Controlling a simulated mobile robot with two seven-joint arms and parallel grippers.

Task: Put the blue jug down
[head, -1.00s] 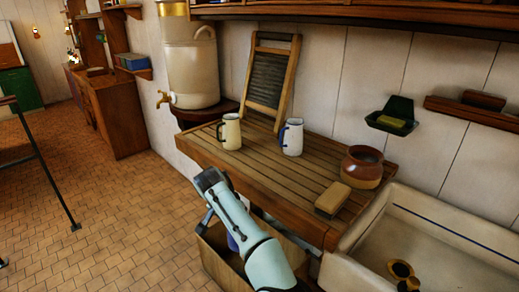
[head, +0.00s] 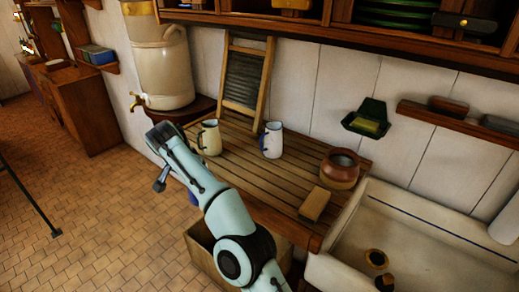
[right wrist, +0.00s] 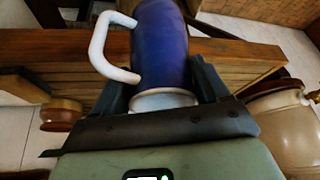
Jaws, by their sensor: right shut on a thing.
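The blue jug (right wrist: 162,40) has a white handle and a white rim and fills the middle of the right wrist view. My right gripper (right wrist: 162,70) is shut on it, with a dark finger on each side. In the head view only a small blue patch of the jug (head: 193,198) shows behind my right arm, near the front edge of the slatted wooden draining board (head: 256,192). I cannot tell whether the jug touches the board. My left gripper is not in view.
A cream jug (head: 209,138) and a white jug (head: 272,141) stand on the board. A brown pot (head: 340,169) and a brush or block (head: 314,204) are at its right, beside the sink (head: 370,230). The board's middle is clear. A washboard (head: 247,75) leans behind.

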